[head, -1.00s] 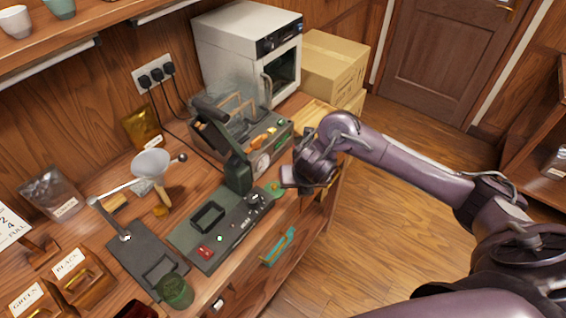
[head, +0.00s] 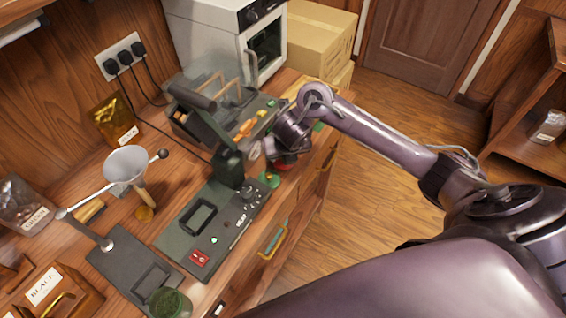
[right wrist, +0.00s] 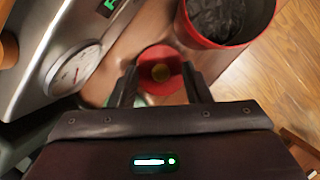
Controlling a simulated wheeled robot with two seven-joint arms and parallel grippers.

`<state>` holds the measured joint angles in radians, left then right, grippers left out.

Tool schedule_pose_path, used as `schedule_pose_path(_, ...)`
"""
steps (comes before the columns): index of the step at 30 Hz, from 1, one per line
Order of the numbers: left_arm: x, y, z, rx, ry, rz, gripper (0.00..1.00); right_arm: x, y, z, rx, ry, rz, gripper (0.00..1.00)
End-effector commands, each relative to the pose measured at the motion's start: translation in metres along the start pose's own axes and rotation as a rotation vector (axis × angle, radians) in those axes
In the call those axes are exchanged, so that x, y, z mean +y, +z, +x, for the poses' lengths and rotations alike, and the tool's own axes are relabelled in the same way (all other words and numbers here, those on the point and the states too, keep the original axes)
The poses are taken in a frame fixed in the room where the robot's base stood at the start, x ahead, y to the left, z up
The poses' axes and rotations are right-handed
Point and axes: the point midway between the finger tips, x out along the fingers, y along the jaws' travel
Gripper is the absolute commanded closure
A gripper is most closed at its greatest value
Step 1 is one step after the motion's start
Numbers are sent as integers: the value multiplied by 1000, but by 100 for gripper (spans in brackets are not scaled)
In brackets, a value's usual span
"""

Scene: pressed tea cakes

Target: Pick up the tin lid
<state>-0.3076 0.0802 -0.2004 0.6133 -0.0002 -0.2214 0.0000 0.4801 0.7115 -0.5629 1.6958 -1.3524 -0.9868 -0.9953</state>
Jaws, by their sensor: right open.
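The tin lid (right wrist: 150,58) is a red disc with a brass-coloured knob at its middle, seen in the right wrist view. My right gripper (right wrist: 160,78) is open, with its two fingers on either side of the lid's knob in the picture. I cannot tell whether they touch the lid. A red tin (right wrist: 225,42), open and holding dark stuff, stands just beyond it to the upper right. In the head view my right gripper (head: 272,155) is low over the counter, largely hiding the lid and tin; only a little red shows below it. My left gripper is not in view.
The grey machine with a round gauge (right wrist: 75,70) is close on the left in the wrist view. A black press with control panel (head: 215,220) stands nearby on the counter. A white oven (head: 225,40) and cardboard boxes (head: 318,38) are behind. Open floor (head: 390,160) lies right.

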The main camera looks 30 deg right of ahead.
Motion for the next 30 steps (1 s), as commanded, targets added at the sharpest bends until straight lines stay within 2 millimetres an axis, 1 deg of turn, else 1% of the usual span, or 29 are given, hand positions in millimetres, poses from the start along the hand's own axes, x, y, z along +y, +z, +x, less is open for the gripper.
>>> schedule_pose_path(1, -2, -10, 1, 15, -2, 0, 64, 0, 0, 4, 0, 0, 1, 56)
schedule_pose_path(4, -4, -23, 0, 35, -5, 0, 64, 0, 0, 6, -1, 0, -1, 56)
schedule_pose_path(6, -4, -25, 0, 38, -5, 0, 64, 0, 0, 5, -1, 0, -1, 56)
schedule_pose_path(9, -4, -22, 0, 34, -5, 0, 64, 0, 0, 5, -1, 0, -1, 57)
schedule_pose_path(15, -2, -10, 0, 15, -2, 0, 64, 0, 0, 5, -1, 0, -1, 84)
schedule_pose_path(19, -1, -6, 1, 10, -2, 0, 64, 0, 0, 5, -1, 0, 0, 100)
schedule_pose_path(26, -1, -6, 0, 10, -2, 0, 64, 0, 0, 5, -1, 0, 0, 100)
schedule_pose_path(30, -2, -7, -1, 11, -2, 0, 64, 0, 3, 1, -3, 1, 0, 100)
